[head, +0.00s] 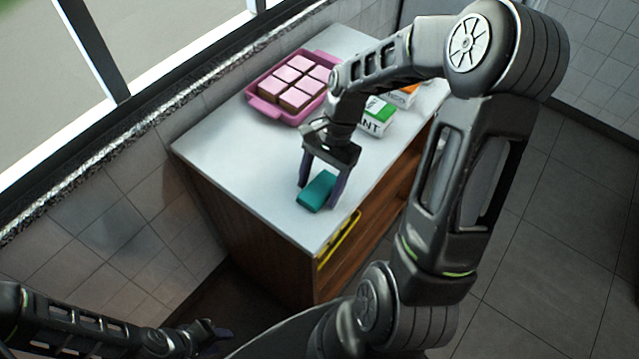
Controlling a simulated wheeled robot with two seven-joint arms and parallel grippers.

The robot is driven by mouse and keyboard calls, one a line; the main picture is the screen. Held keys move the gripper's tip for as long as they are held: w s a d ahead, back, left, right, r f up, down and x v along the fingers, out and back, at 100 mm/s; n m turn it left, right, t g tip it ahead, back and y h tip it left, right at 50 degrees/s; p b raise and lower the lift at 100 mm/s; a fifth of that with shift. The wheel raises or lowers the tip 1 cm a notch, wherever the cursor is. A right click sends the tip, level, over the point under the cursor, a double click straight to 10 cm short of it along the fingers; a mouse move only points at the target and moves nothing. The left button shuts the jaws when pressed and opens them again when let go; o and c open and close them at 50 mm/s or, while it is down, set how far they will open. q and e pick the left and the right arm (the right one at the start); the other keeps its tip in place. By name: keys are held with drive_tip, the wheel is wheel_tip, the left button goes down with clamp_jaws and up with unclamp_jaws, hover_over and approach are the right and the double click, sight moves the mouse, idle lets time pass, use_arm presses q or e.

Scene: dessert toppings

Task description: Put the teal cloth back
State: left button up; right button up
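The teal cloth (317,191) looks like a small folded block lying on the white top of the counter (222,153), near its front end. My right gripper (320,194) points down over it, with one finger on each side of the cloth. The fingers are wide apart and seem to leave a gap beside the cloth, so it looks open and not closed on it. My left gripper (218,334) is low at the bottom left, away from the counter, small and dark; its opening cannot be made out.
A pink tray (262,107) with several pink-topped square pieces stands further back on the counter. A green-and-white box (376,117) and an orange-and-white box (405,95) stand right of it, partly behind my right arm. A yellow item (340,238) shows in the open shelf below.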

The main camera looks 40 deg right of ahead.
drive_tip(key=shift+o, duration=0.3)
drive_tip(key=shift+r, duration=0.1)
drive_tip(key=b+v, duration=0.1)
drive_tip(key=v, duration=1.1)
idle(0.3)
